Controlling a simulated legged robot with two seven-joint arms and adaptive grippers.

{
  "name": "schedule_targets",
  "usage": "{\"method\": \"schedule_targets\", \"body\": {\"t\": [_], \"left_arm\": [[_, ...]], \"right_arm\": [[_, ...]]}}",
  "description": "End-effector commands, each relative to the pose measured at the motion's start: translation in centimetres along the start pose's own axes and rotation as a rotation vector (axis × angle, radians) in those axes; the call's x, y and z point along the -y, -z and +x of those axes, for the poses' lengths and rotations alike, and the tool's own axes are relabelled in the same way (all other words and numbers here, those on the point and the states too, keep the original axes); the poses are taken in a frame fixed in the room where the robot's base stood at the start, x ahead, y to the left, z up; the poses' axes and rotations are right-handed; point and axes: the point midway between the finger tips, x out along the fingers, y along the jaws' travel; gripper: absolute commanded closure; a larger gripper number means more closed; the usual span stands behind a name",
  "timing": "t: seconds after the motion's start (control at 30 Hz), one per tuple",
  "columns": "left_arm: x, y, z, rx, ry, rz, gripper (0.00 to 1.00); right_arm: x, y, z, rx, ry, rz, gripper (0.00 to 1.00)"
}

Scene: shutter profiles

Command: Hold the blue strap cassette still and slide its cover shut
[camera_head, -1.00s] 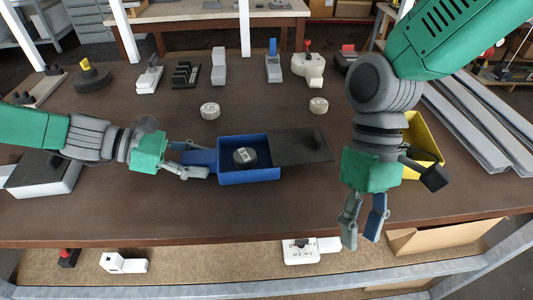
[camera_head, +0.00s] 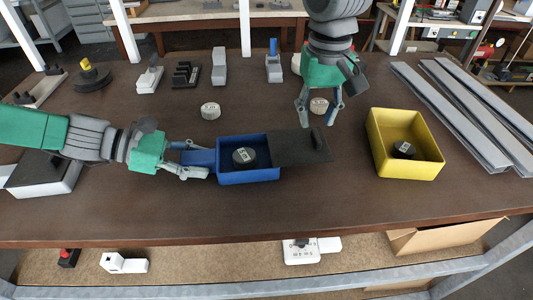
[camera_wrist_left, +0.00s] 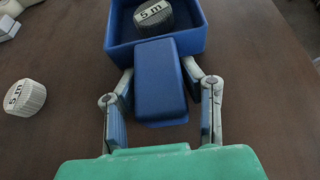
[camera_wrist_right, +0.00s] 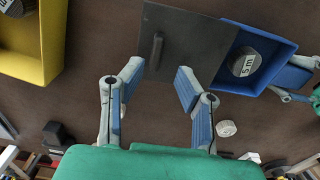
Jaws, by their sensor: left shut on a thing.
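The blue strap cassette (camera_head: 250,176) lies on the brown table with a dark strap roll (camera_head: 244,156) inside; the roll is marked 5 m in the left wrist view (camera_wrist_left: 153,14). Its dark cover (camera_head: 290,148) is slid out to the right, leaving the box largely uncovered. A small raised handle (camera_head: 316,138) stands near the cover's outer end. My left gripper (camera_head: 196,160) is shut on the cassette's blue end block (camera_wrist_left: 160,82). My right gripper (camera_head: 320,119) is open and empty, fingers pointing down just beyond the cover's handle. The right wrist view shows the handle (camera_wrist_right: 155,52) ahead of the fingers.
A yellow bin (camera_head: 405,160) holding a dark roll (camera_head: 403,149) stands to the right. Grey metal profiles (camera_head: 465,110) lie further right. A white roll (camera_head: 210,111) lies behind the cassette, another (camera_head: 319,104) behind my right gripper. The table front is clear.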

Motion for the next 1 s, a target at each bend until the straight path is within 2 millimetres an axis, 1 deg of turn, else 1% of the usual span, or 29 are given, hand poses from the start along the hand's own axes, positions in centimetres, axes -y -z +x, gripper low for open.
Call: {"method": "schedule_targets", "body": {"t": [0.03, 0.1, 0.3, 0.5, 0.73, 0.77, 0.8, 0.83, 1.0], "left_arm": [[0.1, 0.1, 0.0, -0.001, 0.001, -0.001, 1.00], [0.1, 0.1, 0.0, -0.001, 0.001, -0.001, 1.00], [0.1, 0.2, -0.1, 0.000, 0.001, -0.001, 1.00], [0.1, 0.2, -0.1, 0.000, 0.000, -0.001, 1.00], [0.1, 0.2, -0.2, 0.001, 0.000, -0.001, 1.00], [0.1, 0.2, -0.2, 0.001, 0.000, -0.001, 1.00], [0.1, 0.2, -0.2, 0.001, 0.000, -0.001, 1.00], [0.1, 0.2, -0.2, 0.001, 0.000, -0.001, 1.00], [0.1, 0.2, -0.2, 0.000, 0.000, -0.001, 1.00]], "right_arm": [[0.0, -0.1, 0.9, 0.004, -0.001, -0.001, 0.71], [0.1, -0.1, 1.8, 0.004, -0.002, -0.001, 0.71], [0.1, -0.1, 3.8, 0.002, -0.002, -0.001, 0.71], [0.1, -0.1, 4.5, 0.001, -0.003, -0.002, 0.71], [0.2, -0.1, 4.6, 0.001, -0.002, -0.001, 0.71], [0.2, -0.1, 4.6, 0.001, -0.002, -0.001, 0.74], [0.2, -0.1, 4.6, 0.001, -0.002, -0.001, 0.88], [0.2, -0.1, 4.6, 0.001, -0.002, -0.001, 0.99], [0.2, -0.1, 4.5, 0.001, -0.002, -0.001, 1.00]]}}
